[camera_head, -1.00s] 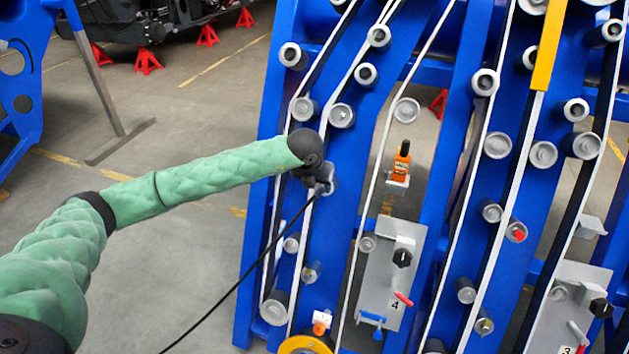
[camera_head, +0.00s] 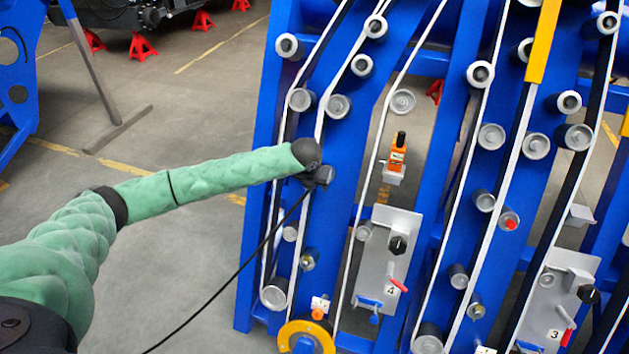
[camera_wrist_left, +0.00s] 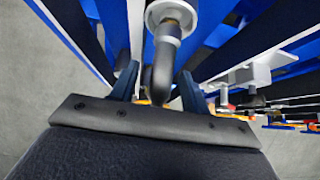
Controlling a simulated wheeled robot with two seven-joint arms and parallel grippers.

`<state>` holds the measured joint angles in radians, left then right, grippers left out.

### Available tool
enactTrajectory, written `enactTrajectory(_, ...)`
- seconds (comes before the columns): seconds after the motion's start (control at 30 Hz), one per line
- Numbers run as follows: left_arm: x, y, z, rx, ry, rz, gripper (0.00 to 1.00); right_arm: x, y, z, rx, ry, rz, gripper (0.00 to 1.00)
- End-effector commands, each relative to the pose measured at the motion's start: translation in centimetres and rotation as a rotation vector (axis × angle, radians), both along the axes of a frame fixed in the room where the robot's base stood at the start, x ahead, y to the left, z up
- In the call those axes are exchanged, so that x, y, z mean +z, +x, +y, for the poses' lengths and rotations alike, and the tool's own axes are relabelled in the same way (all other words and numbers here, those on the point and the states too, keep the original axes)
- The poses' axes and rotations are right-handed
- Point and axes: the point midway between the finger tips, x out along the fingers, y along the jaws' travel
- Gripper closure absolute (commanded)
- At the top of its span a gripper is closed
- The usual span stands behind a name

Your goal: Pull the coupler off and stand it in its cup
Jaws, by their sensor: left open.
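My left gripper (camera_head: 318,178) is at a grey stub on the blue upright, and its fingers are hard to make out in the head view. In the left wrist view the open gripper (camera_wrist_left: 158,72) has a dark curved piece (camera_wrist_left: 159,73) between its fingers, which looks like the coupler. Its upper end meets a light grey round fitting (camera_wrist_left: 170,25). I cannot tell whether the fingers touch it. A black hose (camera_head: 235,282) runs from the gripper area to the lower left. I cannot tell for sure which part is the cup. The right gripper is not in view.
Blue uprights (camera_head: 343,208) carry several grey rollers and white belts. Right of the gripper are an orange-and-black bottle (camera_head: 397,158) on a small bracket and a grey panel (camera_head: 386,260) marked 4. A yellow ring (camera_head: 306,325) is below. Open floor (camera_head: 200,240) lies left.

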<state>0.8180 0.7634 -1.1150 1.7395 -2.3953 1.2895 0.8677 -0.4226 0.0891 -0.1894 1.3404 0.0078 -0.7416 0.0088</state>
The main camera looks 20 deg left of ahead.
Motion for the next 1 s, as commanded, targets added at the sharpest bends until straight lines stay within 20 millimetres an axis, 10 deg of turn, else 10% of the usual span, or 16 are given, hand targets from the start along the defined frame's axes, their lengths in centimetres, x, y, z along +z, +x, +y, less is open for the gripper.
enactTrajectory(0.2, 0.0, 0.0, 0.0, 0.000, 0.000, 0.000, 0.54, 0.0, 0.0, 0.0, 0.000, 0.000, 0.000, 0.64)
enactTrajectory(0.43, 0.0, 0.0, 0.0, 0.000, 0.000, 0.000, 0.99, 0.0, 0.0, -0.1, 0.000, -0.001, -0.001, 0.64)
enactTrajectory(1.0, 0.7, -1.2, 0.0, 0.000, -0.001, 0.000, 1.00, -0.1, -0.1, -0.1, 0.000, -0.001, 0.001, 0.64)
